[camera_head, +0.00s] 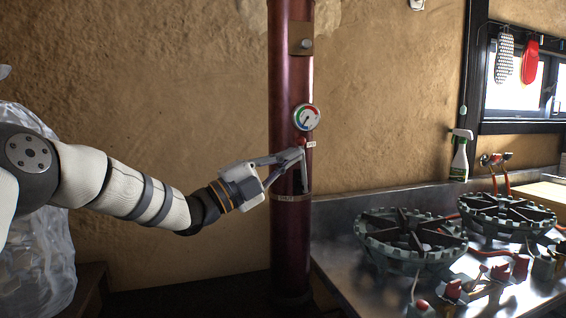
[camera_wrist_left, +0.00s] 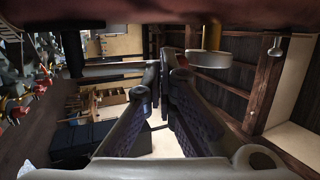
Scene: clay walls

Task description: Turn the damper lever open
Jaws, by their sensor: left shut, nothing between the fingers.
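The damper lever (camera_head: 304,172) is on the front of a dark red vertical pipe (camera_head: 290,90), below a round gauge. It stands about upright, with a red knob (camera_head: 301,142) at its upper end beside a small white label. A lower tag (camera_head: 286,198) on the pipe appears to read "SHUT". My left gripper (camera_head: 299,153) is shut and empty, with its fingertips at the upper part of the lever, just under the knob. I cannot tell whether they touch it. In the left wrist view the closed fingers (camera_wrist_left: 165,72) point toward the pipe (camera_wrist_left: 150,12). My right gripper is not in view.
The gauge (camera_head: 306,117) sits close above the fingertips. A metal counter (camera_head: 335,225) on the right holds two burners (camera_head: 412,238) and a spray bottle (camera_head: 460,155). The clay wall (camera_head: 150,80) behind is bare left of the pipe.

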